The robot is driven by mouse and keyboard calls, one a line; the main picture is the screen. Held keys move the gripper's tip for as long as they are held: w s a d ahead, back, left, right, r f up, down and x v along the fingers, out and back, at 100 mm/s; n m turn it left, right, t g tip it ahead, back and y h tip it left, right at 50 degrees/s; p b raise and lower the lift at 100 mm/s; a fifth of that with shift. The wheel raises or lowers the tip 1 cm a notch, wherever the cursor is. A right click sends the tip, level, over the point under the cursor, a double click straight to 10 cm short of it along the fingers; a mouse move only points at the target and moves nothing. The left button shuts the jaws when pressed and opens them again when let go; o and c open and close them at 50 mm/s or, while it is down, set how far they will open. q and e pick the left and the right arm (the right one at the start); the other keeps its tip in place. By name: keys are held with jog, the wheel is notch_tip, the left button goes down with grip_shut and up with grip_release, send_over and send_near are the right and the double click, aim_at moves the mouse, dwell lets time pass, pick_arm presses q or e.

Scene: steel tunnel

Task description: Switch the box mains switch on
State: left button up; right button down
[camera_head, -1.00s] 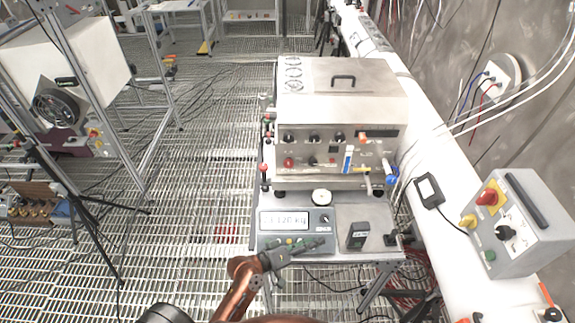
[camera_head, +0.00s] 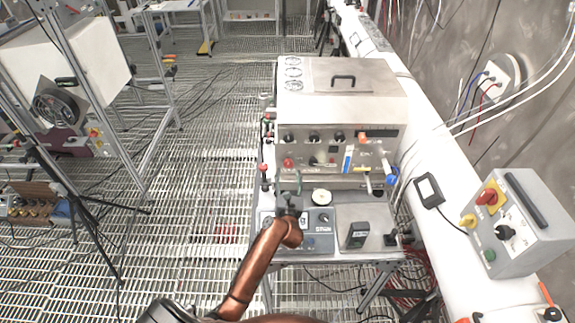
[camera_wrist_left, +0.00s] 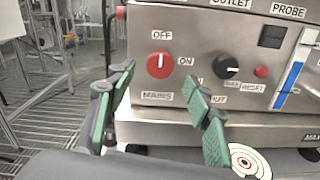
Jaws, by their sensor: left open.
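The steel box (camera_head: 335,110) stands on a small table, its front panel carrying knobs and labels. The mains switch is a red round knob (camera_wrist_left: 160,66) in the left wrist view, with OFF above it, ON to its right and MAINS below. Its white mark points up to OFF. It also shows at the panel's lower left in the head view (camera_head: 289,163). My left gripper (camera_wrist_left: 154,82) is open and empty, its green-padded fingers spread below and either side of the red knob, apart from it. My right gripper is not in view.
A black knob (camera_wrist_left: 226,67) and a small red reset button (camera_wrist_left: 261,72) sit right of the switch. A scale (camera_head: 318,243) and a white disc (camera_head: 322,196) lie in front of the box. A grey control box (camera_head: 515,222) stands at right.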

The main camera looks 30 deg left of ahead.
aim_at(288, 165)
pick_arm(q)
jog(key=x, duration=0.6)
jog(key=shift+w, duration=0.1)
